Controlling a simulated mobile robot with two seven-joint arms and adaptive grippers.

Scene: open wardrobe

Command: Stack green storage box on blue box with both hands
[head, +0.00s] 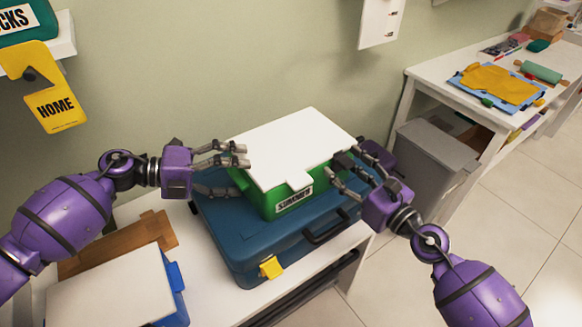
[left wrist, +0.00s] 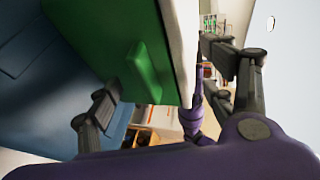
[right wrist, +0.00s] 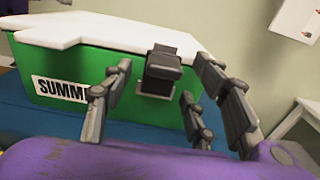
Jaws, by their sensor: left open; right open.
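The green storage box (head: 283,197) has a white lid (head: 290,145) and a black-on-white label. It appears to sit on top of the blue box (head: 240,240), which has a dark handle and a yellow latch. My left gripper (head: 240,168) is open at the green box's left end. In the left wrist view its fingers lie on either side of the lid edge, with the green wall (left wrist: 110,50) close by. My right gripper (head: 338,172) is open at the right end. In the right wrist view its fingers are spread before the green end wall (right wrist: 180,105); contact is unclear.
The blue box stands on a white bench (head: 225,300) against the wall. A white-lidded box with blue sides (head: 115,290) and a brown board (head: 150,235) lie at the left. A grey bin (head: 425,165) and white table (head: 420,80) stand at the right.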

